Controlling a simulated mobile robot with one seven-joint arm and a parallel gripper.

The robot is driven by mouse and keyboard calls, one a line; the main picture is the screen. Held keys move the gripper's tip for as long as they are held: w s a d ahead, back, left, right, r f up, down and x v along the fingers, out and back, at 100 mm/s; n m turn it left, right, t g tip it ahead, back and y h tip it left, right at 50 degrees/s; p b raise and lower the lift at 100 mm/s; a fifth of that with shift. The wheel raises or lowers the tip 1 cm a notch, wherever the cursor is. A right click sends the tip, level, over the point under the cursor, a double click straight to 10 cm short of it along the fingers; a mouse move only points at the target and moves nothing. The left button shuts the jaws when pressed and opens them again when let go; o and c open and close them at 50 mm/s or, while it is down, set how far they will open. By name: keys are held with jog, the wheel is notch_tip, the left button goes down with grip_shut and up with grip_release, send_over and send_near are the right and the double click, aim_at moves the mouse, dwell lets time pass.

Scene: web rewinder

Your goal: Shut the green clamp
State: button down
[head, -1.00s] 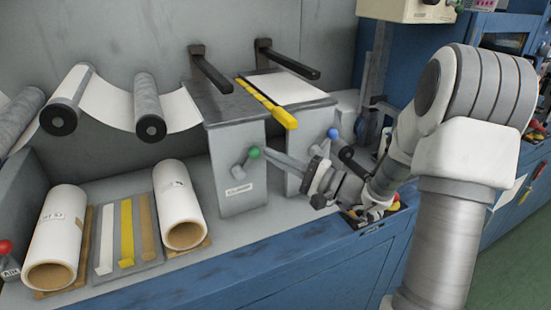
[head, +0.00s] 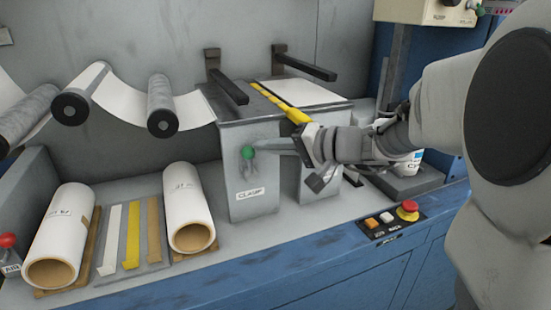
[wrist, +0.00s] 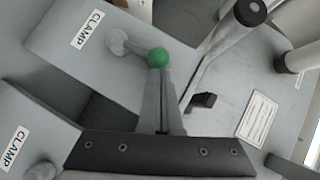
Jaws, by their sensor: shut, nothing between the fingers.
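The green clamp's ball knob (head: 248,152) is on a short grey lever at the front of the left grey post, above a CLAMP label. The lever looks about upright. My gripper (head: 262,151) is shut and empty, its fingertips right against or just beside the knob's right side. In the wrist view the green knob (wrist: 158,57) is at the tip of my closed fingers (wrist: 158,75). I cannot tell for sure whether they touch. The lever's pivot (wrist: 118,42) shows to the knob's left there.
A second grey post (head: 309,185) stands to the right, partly behind my gripper. A yellow bar (head: 280,103) lies across the top. White rolls (head: 188,210) and tape strips lie at left. A button panel with a red button (head: 408,206) is at the front right.

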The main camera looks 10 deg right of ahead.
jog(key=a, duration=0.1)
jog(key=a+n+h+b, duration=0.1)
jog(key=n+h+b, duration=0.1)
jog(key=shift+s+a+r+g, duration=0.15)
jog(key=shift+s+a+g, duration=0.15)
jog(key=shift+a, duration=0.1)
jog(key=shift+s+a+n+h+b, duration=0.15)
jog(key=shift+a+n+h+b, duration=0.35)
jog(key=shift+a+n+h, duration=0.65)
jog(key=shift+m+h, duration=0.25)
jog(key=shift+d, duration=0.1)
